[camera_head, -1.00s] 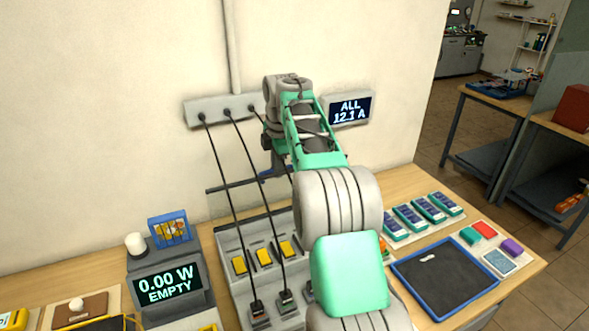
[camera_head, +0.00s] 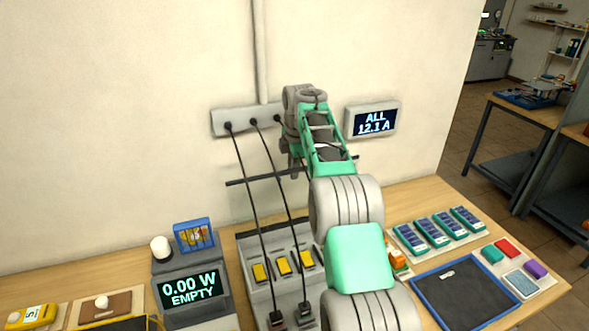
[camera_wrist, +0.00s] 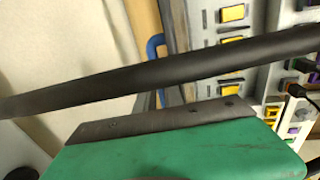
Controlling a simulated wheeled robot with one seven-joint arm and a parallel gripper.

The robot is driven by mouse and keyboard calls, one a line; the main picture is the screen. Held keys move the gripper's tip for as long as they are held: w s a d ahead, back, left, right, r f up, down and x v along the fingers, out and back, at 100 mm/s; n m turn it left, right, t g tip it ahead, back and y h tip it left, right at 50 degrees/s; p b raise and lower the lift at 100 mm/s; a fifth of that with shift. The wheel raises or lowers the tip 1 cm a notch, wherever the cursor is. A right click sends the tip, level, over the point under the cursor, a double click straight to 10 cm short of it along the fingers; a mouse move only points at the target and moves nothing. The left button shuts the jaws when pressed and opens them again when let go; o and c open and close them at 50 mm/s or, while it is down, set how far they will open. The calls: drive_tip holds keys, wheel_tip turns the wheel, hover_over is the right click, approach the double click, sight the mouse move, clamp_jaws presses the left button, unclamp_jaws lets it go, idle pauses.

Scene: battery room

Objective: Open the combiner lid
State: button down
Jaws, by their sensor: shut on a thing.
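The combiner is a grey box (camera_head: 250,272) on the bench, with yellow switches on its face and black cables plugged in at the front. A dark horizontal bar (camera_head: 250,180) stands above it, in front of the wall. It crosses the whole wrist view (camera_wrist: 150,82). My gripper (camera_head: 294,167) is at this bar, pointing down and mostly hidden behind my own arm in the head view. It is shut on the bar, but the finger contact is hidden.
Black cables run from a wall strip (camera_head: 243,120) down past the bar to the combiner. A wall display (camera_head: 371,120) reads ALL 12.1 A. A meter (camera_head: 188,288) reads 0.00 W EMPTY at left. A blue-rimmed tray (camera_head: 424,281) lies at right.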

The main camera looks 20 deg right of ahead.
drive_tip(key=shift+w+f, duration=0.1)
drive_tip(key=shift+w, duration=0.1)
drive_tip(key=c, duration=1.6)
unclamp_jaws()
drive_tip(key=shift+w+f, duration=0.1)
drive_tip(key=shift+o, duration=0.7)
drive_tip(key=shift+f, duration=0.1)
drive_tip(key=s+a+r+b, duration=0.1)
drive_tip(key=s+a+r, duration=0.1)
drive_tip(key=s+r, duration=1.2)
drive_tip(key=shift+a, duration=0.25)
